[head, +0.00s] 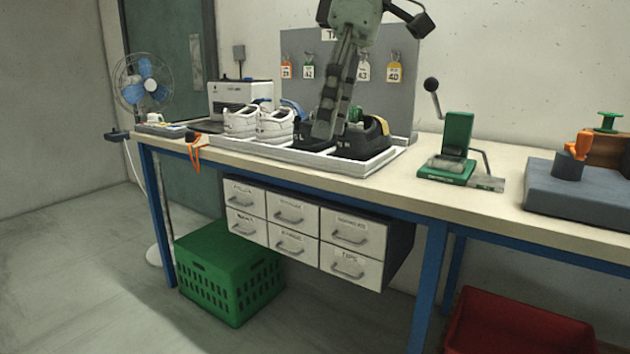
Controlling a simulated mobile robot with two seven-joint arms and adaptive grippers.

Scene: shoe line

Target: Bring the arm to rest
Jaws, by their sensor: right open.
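My right gripper (328,130) hangs from the top of the head view, fingers pointing down over the white tray (372,167) on the bench. It is open, and its fingertips are in front of or among the dark shoes; I cannot tell whether they touch. A black shoe (362,143) stands at the tray's right side, and another dark shoe is partly hidden by the fingers. A pair of white shoes (274,127) stands at the tray's left side. My left gripper is not in view.
A green press (455,146) with a raised lever stands right of the tray. A grey block (570,195) sits at the right end. A tag board (298,50), white machine (240,97) and fan (143,84) are behind. The bench front (400,192) is clear.

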